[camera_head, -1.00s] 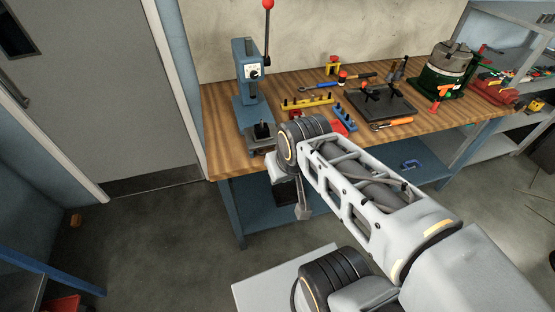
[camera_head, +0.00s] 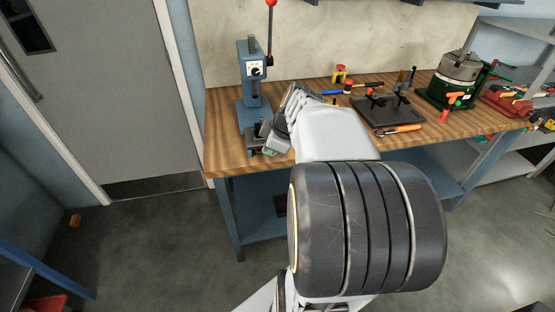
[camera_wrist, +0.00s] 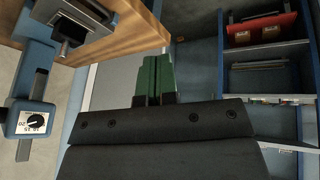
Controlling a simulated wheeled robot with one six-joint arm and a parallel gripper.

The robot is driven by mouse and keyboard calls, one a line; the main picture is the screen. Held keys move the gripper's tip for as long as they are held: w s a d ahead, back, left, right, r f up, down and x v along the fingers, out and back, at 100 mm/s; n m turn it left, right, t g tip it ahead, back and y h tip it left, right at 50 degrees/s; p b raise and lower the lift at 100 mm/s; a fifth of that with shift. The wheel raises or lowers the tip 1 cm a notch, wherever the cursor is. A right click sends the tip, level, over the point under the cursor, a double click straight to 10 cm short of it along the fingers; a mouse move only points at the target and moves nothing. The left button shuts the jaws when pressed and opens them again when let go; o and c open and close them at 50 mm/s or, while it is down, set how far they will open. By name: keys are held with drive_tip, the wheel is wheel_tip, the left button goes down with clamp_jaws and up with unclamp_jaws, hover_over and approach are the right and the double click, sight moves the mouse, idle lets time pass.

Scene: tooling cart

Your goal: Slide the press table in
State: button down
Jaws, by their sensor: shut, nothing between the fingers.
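The blue press (camera_head: 250,85) stands at the left end of the wooden bench, with a dial and a red-knobbed lever. Its press table (camera_head: 251,139) is low at the front of the base, near the bench's front edge, and is partly covered by my wrist. In the wrist view the press (camera_wrist: 35,90) is at the left, and its dark and metal table parts (camera_wrist: 70,30) are at the upper left. My gripper (camera_wrist: 155,62) has green fingers, shut and empty, apart from the table there. In the head view my gripper (camera_head: 270,152) is just right of the press table, partly hidden.
The wooden bench top (camera_head: 222,145) carries a black fixture plate (camera_head: 395,118), an orange-handled tool (camera_head: 403,129) and a green chuck unit (camera_head: 452,85). The bench edge (camera_wrist: 115,40) shows near my fingers in the wrist view.

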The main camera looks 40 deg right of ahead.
drive_tip(key=d+f+n+t+b, duration=0.1)
drive_tip(key=d+f+n+b, duration=0.15)
drive_tip(key=d, duration=0.55)
drive_tip(key=w+d+f+p, duration=0.1)
drive_tip(key=w+f+p, duration=0.1)
drive_tip(key=w+f, duration=0.6)
drive_tip(key=shift+w+d+f+n+p, duration=0.15)
drive_tip(key=shift+w+f+n+p, duration=0.3)
drive_tip(key=shift+f, duration=0.4)
